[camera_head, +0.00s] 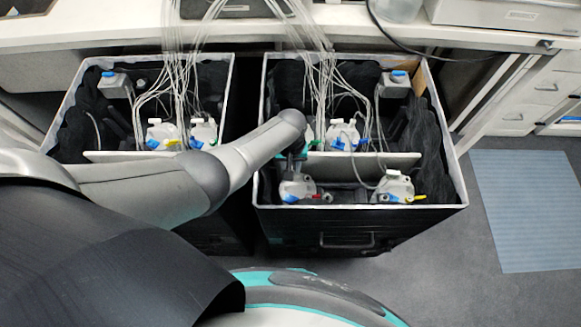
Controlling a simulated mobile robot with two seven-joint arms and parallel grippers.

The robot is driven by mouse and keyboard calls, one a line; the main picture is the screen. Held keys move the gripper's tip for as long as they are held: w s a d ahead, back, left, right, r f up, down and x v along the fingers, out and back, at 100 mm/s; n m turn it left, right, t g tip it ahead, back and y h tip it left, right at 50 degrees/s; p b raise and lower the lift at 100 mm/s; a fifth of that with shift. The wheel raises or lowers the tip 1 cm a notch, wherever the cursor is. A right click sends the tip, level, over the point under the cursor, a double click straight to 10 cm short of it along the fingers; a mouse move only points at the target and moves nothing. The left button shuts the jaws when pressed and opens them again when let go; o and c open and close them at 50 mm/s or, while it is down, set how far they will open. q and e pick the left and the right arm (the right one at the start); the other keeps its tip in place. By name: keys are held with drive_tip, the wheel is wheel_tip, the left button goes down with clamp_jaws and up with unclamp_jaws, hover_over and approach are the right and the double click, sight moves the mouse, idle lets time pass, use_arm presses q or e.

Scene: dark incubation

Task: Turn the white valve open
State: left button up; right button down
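An arm from the left, my left one, reaches over the right black box (340,220). Its gripper (297,158) is a small dark shape pointing down into the box, beside a white unit; its fingertips are too small and hidden to tell open from shut. White units with coloured valve parts stand in this box: one in the middle (342,136), one at front left (298,188) with blue and red parts, one at front right (395,187) with blue and yellow parts, and one at back right (394,86). I cannot make out a white valve handle. My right gripper is not in view.
A second black box (217,236) at left holds more white units (163,134) and clear tubes. Tubes (325,75) hang from the white bench (120,32) into both boxes. A light divider (365,165) crosses the right box. A blue-grey mat (525,205) lies on the floor at right.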

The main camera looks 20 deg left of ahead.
use_arm(q)
drive_tip(key=shift+r+p, duration=0.4)
drive_tip(key=shift+r, duration=0.15)
wheel_tip(320, 180, up, 14)
drive_tip(key=p, duration=0.7)
